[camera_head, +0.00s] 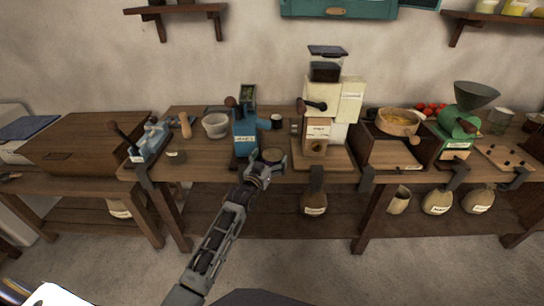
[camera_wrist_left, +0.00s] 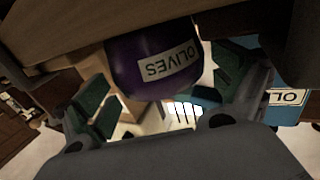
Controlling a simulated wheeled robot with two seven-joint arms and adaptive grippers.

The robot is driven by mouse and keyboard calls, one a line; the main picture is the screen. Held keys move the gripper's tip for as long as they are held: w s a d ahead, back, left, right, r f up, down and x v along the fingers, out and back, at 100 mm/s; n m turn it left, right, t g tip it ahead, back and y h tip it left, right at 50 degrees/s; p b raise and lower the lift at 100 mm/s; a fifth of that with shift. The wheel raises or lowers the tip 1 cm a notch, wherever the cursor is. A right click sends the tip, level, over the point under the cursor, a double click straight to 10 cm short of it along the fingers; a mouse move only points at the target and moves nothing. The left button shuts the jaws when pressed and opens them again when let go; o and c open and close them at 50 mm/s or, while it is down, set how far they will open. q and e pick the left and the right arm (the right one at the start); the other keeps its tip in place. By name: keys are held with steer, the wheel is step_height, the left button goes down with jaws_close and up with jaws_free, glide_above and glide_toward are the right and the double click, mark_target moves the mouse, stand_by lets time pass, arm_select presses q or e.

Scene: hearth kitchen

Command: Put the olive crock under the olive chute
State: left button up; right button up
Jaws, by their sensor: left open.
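A dark purple crock labelled OLIVES (camera_wrist_left: 150,58) fills the upper middle of the left wrist view, its label upside down. My left gripper (camera_wrist_left: 160,92) is open, with its dark green finger pads on either side of the crock. I cannot tell whether they touch it. In the head view my left gripper (camera_head: 264,166) is at the front edge of the counter. A blue machine (camera_head: 245,135) stands just left of it; its label, partly cut off, begins OLI in the left wrist view (camera_wrist_left: 289,98). The olive chute itself is not clear. My right gripper is not in view.
A cream grinder (camera_head: 319,100) stands right of the gripper, and a white bowl (camera_head: 215,124) and a small blue press (camera_head: 152,140) stand to the left. A green mill (camera_head: 458,128) is farther right. Several sacks sit on the lower shelf (camera_head: 340,217).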

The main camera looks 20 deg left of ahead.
mark_target(268, 162)
arm_select(q)
steer(key=shift+s+a, duration=0.1)
steer(key=shift+s, duration=1.45)
steer(key=shift+s+a, duration=0.15)
steer(key=shift+s, duration=0.55)
steer(key=shift+s+a+p, duration=0.15)
steer(key=shift+s+p, duration=0.2)
steer(key=shift+s, duration=1)
steer(key=shift+s+a, duration=0.15)
steer(key=shift+s, duration=1.05)
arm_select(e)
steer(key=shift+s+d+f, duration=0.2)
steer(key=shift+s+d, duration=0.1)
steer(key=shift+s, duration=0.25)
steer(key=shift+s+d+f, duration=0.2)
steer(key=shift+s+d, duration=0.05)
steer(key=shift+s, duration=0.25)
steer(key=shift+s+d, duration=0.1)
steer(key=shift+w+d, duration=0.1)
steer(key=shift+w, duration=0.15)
